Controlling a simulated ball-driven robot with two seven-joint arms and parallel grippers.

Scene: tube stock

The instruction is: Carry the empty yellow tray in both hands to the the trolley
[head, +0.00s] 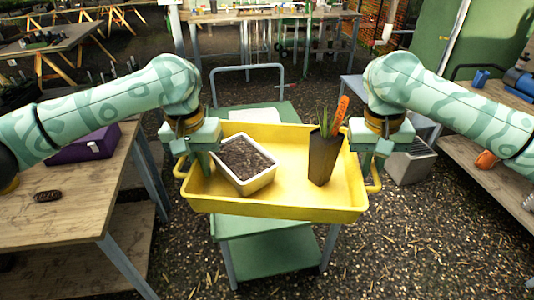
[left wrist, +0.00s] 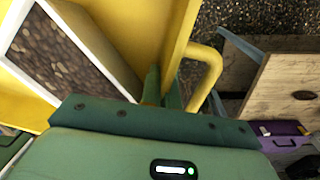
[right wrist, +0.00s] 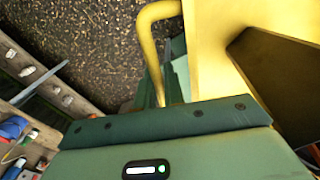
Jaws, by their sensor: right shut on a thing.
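The yellow tray (head: 290,207) is level over the green trolley (head: 265,228), whose top shows behind and in front of it. I cannot tell whether they touch. The tray is not empty: a white planter of soil (head: 250,180) sits left, and a dark tapered pot (head: 322,160) with a green plant and orange label stands right. My left gripper (head: 187,165) is at the tray's left handle (left wrist: 213,72); its fingers are partly hidden, so its grip is unclear. My right gripper (head: 369,170) is shut on the tray's right handle (right wrist: 146,38).
A wooden bench (head: 50,207) with a purple case (head: 85,147) stands left. Another bench (head: 490,130) with blue items is at the right. A grey crate (head: 412,163) is on the ground beyond the tray's right end. Gravel at the lower right is clear.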

